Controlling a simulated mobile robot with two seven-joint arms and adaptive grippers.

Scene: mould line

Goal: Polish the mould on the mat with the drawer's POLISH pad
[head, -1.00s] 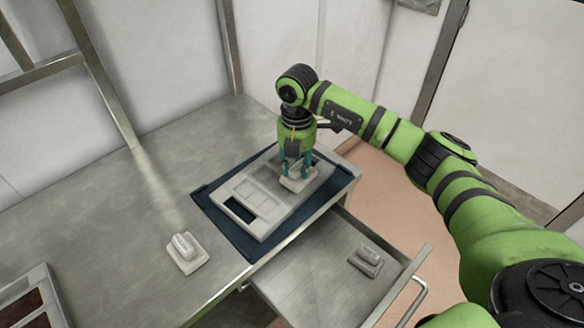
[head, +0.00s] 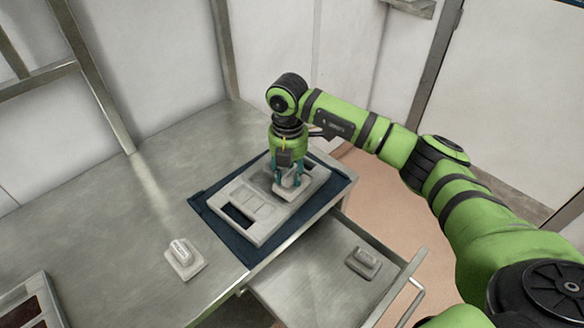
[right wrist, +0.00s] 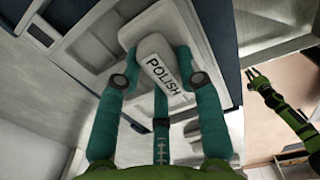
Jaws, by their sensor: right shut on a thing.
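The mould (head: 262,222) is a pale grey plate with shallow recesses and one dark opening, lying on the dark blue mat (head: 213,222). My right gripper (head: 288,184) points down over the mould's right part. It is shut on the POLISH pad (right wrist: 165,72), a pale block on a wider base, with its lettering facing the wrist camera. The pad (head: 284,190) is at the mould's face; I cannot tell whether it touches. In the right wrist view, my left gripper (right wrist: 258,80) is small at the right, its jaws unclear.
The open drawer (head: 300,285) holds another pad (head: 364,260) towards its right. A similar pad (head: 184,258) stands on the metal bench (head: 110,225), left of the mat. A tray with dark compartments (head: 28,308) is at the lower left. The bench's middle left is clear.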

